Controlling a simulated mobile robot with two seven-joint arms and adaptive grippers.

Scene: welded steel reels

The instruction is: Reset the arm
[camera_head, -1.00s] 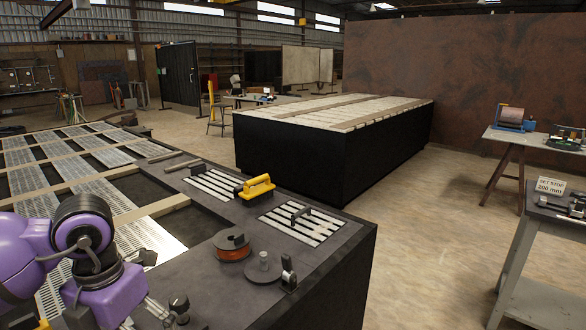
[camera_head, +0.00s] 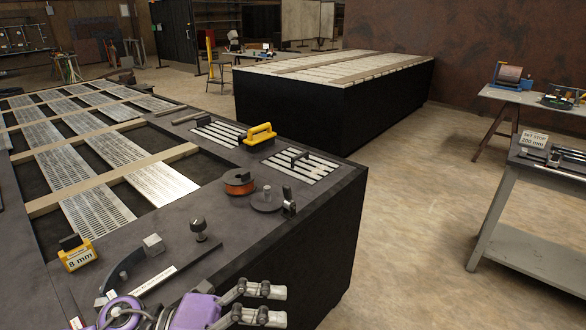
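My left gripper (camera_head: 268,304) is at the bottom edge of the head view, low in front of the near corner of the dark bench (camera_head: 325,200). Its two grey fingers point right with a gap between them, and nothing shows in the gap. My purple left wrist (camera_head: 195,312) shows beside it, and the rest of that arm is cut off by the lower edge. My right gripper is not in view.
The bench top carries an orange reel (camera_head: 239,181), a disc with a peg (camera_head: 266,199), a yellow-handled tool (camera_head: 259,134), a yellow "8 mm" block (camera_head: 77,254) and a curved fixture (camera_head: 130,262). Open floor (camera_head: 420,210) lies right, before a grey side table (camera_head: 530,262).

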